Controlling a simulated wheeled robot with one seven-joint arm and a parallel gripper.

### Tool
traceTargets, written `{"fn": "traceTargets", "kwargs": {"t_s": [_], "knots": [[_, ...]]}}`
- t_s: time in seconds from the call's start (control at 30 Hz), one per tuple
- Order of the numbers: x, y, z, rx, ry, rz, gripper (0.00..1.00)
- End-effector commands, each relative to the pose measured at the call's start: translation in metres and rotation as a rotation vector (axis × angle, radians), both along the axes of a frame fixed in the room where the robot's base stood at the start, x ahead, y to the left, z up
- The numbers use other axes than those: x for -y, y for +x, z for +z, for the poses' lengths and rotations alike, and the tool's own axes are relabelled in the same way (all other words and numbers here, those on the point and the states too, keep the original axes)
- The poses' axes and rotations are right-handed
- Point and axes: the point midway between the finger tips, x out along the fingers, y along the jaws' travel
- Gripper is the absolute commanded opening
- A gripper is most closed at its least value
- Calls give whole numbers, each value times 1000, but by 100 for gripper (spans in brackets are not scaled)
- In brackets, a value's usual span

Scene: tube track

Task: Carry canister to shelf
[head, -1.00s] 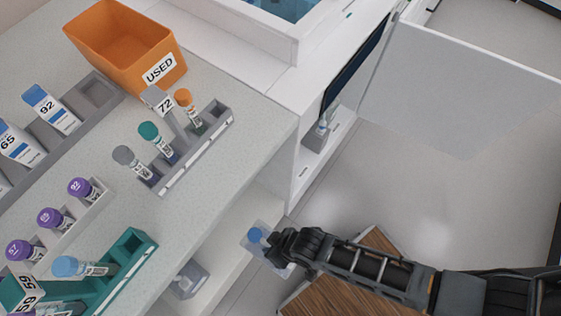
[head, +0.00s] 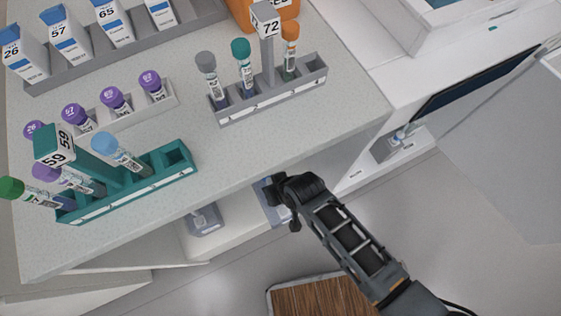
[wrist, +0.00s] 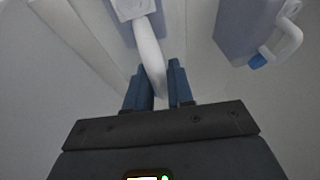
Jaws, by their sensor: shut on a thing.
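My gripper (head: 283,190) is at the front of the white lower shelf (head: 243,231), under the counter's edge. It is shut on a pale translucent canister (head: 268,205), which the gripper and hand partly hide in the head view. In the wrist view my gripper (wrist: 158,75) has its dark blue fingers on both sides of the canister's curved white handle (wrist: 150,50). The canister's body (wrist: 132,8) is cut off by the top edge there. Whether its base touches the shelf cannot be told.
A second canister (head: 203,220) stands on the shelf to the left; a canister with a blue cap (wrist: 258,60) shows in the wrist view. Another container (head: 393,146) stands in the right bay. The counter above holds tube racks (head: 265,105). A wooden-topped piece (head: 320,298) stands below.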

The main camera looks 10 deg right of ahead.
Motion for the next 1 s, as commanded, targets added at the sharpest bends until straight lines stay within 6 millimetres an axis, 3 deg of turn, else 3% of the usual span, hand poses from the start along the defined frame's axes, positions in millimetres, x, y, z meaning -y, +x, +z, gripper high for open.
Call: {"fn": "traceTargets", "kwargs": {"t_s": [0.57,0.8,1.0], "knots": [[-21,72,-2,3,2,-1,0],[-24,84,-20,2,1,0,0],[-26,89,-22,2,1,0,0]]}}
